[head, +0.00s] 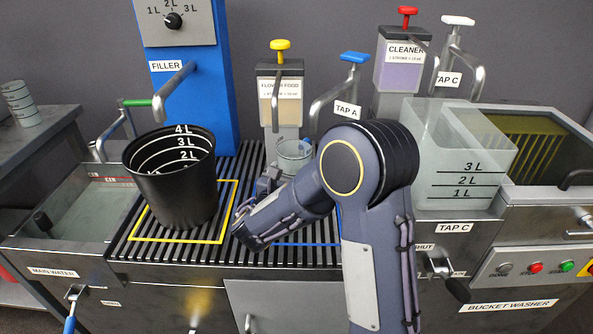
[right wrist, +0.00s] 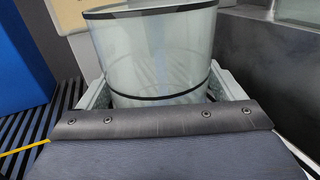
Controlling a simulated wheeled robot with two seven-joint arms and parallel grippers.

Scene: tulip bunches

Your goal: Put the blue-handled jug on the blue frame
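The clear jug (head: 295,157) stands upright at the back of the slatted rack, below the flower food dispenser and Tap A. A bit of blue shows at its rim; its handle is not clearly visible. The blue frame (head: 300,244) is marked on the rack, largely hidden behind my right arm. My right gripper (head: 268,182) is at the jug's near side. In the right wrist view, the jug (right wrist: 160,60) fills the space between my two fingers, one on each side. I cannot tell whether they press on it. My left gripper is out of view.
A black bucket (head: 175,180) stands in the yellow frame (head: 185,241) to the left. A large translucent bucket (head: 462,160) stands at Tap C. The flower food dispenser (head: 281,90) and Tap A spout (head: 325,97) are close above the jug. A sink (head: 85,205) lies at left.

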